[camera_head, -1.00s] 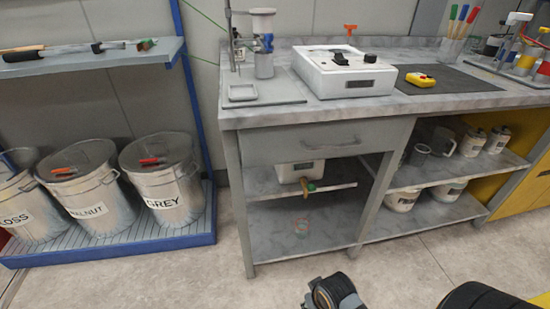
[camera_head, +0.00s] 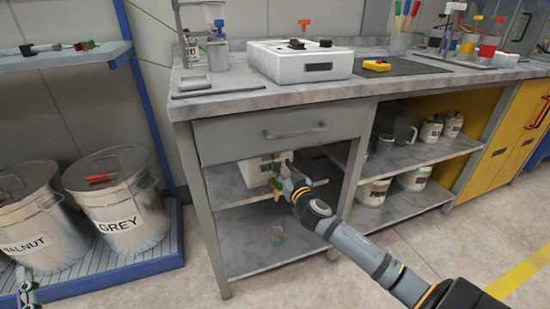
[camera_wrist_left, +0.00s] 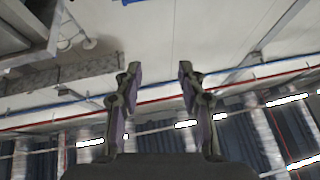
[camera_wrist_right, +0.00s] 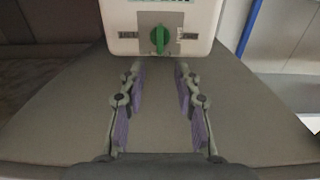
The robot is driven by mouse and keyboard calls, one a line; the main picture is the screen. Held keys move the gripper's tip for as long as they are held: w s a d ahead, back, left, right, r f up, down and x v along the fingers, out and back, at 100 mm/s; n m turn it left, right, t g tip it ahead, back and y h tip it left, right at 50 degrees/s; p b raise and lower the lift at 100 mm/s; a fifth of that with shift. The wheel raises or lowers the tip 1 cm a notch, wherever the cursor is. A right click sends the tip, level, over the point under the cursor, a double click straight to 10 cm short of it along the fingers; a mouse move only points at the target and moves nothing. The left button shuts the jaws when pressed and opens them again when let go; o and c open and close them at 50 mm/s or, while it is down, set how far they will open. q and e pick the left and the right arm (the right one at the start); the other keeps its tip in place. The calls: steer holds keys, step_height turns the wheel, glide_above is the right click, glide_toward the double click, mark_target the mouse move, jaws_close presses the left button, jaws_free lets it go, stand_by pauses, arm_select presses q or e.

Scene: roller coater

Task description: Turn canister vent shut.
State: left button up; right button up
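A white canister (camera_head: 258,170) stands on the middle shelf under the bench, partly hidden behind my right arm. In the right wrist view the canister (camera_wrist_right: 203,18) shows a green vent knob (camera_wrist_right: 159,39) on a grey plate, its grip bar upright, with a small label on each side. My right gripper (camera_wrist_right: 160,72) is open and empty, its fingertips a little short of the knob and on either side of it. In the head view the right gripper (camera_head: 283,180) reaches into the shelf opening. My left gripper (camera_wrist_left: 157,72) is open and empty, facing the ceiling.
The bench drawer (camera_head: 280,131) is closed above the canister. A bench leg (camera_head: 353,165) stands right of the opening. Tins and mugs fill the right shelves. Buckets (camera_head: 116,200) stand on the left rack.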

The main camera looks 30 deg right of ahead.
arm_select(q)
steer(key=r, duration=0.1)
steer(key=s+r+t, duration=0.2)
steer(key=r, duration=0.1)
steer(key=shift+h, duration=0.4)
arm_select(e)
steer(key=x, duration=0.8)
steer(key=shift+c, duration=0.3)
jaws_close()
